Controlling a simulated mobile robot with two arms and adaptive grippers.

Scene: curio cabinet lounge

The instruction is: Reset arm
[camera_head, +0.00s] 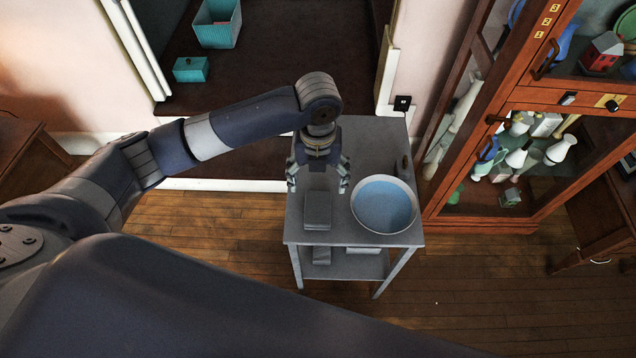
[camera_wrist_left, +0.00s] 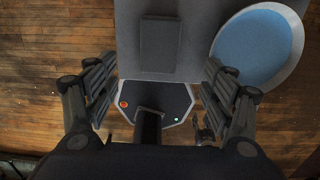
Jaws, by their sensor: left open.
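My left arm (camera_head: 240,124) reaches in from the left, bends at the elbow joint and points down over a small grey table. My left gripper (camera_head: 318,180) hangs above the table's left side, fingers spread and nothing between them. In the left wrist view the open fingers (camera_wrist_left: 150,105) stand on both sides of a dark device with an orange-red and a green spot (camera_wrist_left: 155,100), below them. A large dark arm link of mine fills the bottom of the head view. My right gripper is not in view.
The grey table (camera_head: 335,236) holds a grey box (camera_head: 318,211) and a blue-filled round basin (camera_head: 384,206). A wooden glass cabinet (camera_head: 515,100) with vases stands at the right. A teal crate (camera_head: 217,36) and small teal box (camera_head: 191,70) are at the back. Wood floor is open in front.

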